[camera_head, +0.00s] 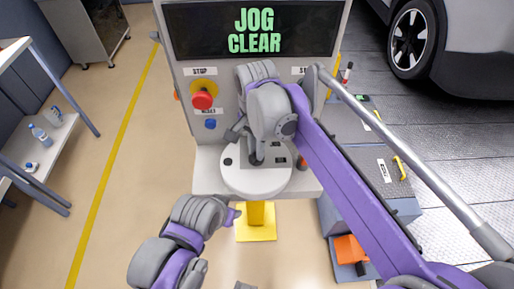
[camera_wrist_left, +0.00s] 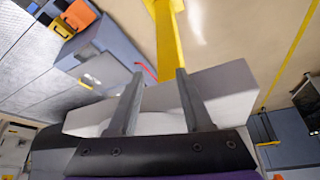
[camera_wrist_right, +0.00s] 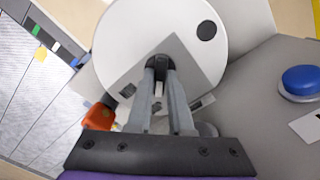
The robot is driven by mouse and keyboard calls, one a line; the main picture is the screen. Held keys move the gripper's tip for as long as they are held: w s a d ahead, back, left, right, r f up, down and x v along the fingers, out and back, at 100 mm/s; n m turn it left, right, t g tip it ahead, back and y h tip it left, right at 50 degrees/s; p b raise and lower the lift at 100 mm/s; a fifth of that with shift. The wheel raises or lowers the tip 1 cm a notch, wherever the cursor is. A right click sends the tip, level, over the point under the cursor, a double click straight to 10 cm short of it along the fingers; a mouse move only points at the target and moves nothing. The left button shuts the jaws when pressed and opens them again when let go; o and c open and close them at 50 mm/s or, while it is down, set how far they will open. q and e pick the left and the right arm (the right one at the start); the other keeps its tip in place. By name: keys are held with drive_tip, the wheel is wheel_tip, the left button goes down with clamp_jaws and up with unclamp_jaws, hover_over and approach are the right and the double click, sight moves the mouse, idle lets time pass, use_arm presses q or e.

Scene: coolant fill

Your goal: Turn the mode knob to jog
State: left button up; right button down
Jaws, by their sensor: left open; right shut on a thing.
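The mode knob (camera_wrist_right: 160,64) is a small black knob on a grey plate (camera_wrist_right: 126,78) on the round white pedestal top. My right gripper (camera_wrist_right: 160,76) is shut on the mode knob, coming from above. In the head view the right gripper (camera_head: 254,158) is over the same plate, and its wrist hides most of the knob. The screen (camera_head: 254,30) reads "JOG CLEAR" in green letters. My left gripper (camera_wrist_left: 155,75) is open and empty, with part of the white console between its fingers in the view. In the head view it is low, left of the yellow post.
The red stop button (camera_head: 202,99) and blue reset button (camera_head: 210,124) are on the console panel left of my right arm. A yellow post (camera_head: 256,218) holds up the console. A shelf with bottles (camera_head: 40,135) stands at left. The floor between shelf and console is clear.

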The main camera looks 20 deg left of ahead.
drive_tip(key=c, duration=0.8)
unclamp_jaws()
drive_tip(key=shift+r, duration=0.15)
wheel_tip(320, 180, up, 11)
drive_tip(key=shift+f+p, duration=0.2)
drive_tip(key=shift+p, duration=0.3)
